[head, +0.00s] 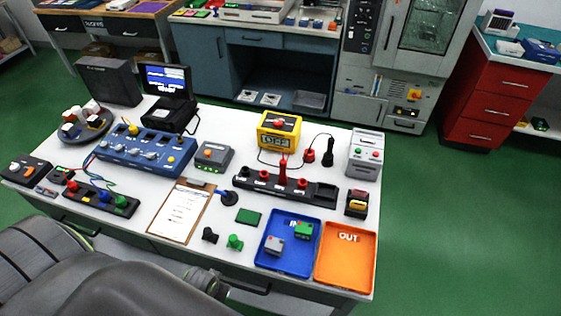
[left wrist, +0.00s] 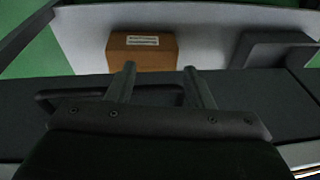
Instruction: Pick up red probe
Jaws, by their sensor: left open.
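A red probe (head: 283,172) stands upright in the long black holder strip (head: 320,194) on the white bench, in the middle right of the head view. Several red knobs or sockets sit along the same strip. My left arm enters at the lower left of the head view, at the bench's front edge, well away from the probe. In the left wrist view my left gripper (left wrist: 160,84) is open with nothing between its two fingers. It faces a brown box (left wrist: 143,51) beyond a dark bar. My right gripper is not in view.
A yellow meter (head: 279,131) stands behind the strip, with a black probe-like piece (head: 328,152) to its right. A blue tray (head: 265,254) and an orange tray (head: 344,262) lie in front. A clipboard (head: 181,211) and blue console (head: 146,154) are to the left.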

